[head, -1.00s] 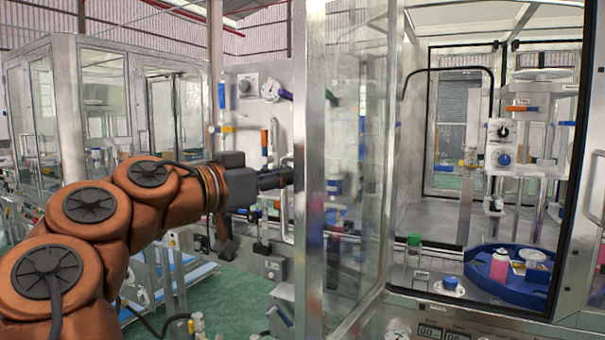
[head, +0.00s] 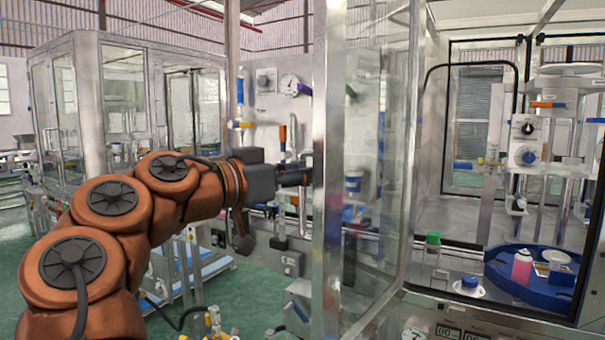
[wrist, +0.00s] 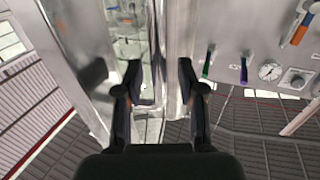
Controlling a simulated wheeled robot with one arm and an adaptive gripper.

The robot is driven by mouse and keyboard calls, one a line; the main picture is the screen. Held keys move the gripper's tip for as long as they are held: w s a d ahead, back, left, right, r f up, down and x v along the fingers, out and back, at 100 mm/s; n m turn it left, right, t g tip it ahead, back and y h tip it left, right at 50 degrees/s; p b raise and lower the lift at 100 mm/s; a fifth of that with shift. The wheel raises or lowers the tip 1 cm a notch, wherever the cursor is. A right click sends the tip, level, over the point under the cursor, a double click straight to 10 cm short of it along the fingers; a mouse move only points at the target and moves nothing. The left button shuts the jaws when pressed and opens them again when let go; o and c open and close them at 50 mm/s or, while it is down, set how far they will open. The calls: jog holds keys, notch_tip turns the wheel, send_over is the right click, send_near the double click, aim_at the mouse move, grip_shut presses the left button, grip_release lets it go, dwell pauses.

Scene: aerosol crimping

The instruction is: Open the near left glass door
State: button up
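The near left glass door (head: 362,150) is a clear pane with a broad metal frame edge (head: 327,190). It stands swung outward from the enclosure, and the opening behind it is uncovered. My gripper (head: 308,175) is at the door's free outer edge, about halfway up, its tips partly hidden behind the frame in the head view. In the wrist view my gripper (wrist: 158,88) has its two dark fingers spread apart, with a metal frame strip (wrist: 172,60) between them. I cannot tell whether either finger touches it.
Another glass cabinet (head: 100,110) stands at the left. Green floor (head: 250,310) lies below my arm.

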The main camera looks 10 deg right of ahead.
jog(key=v, duration=1.2)
dwell(0.3)
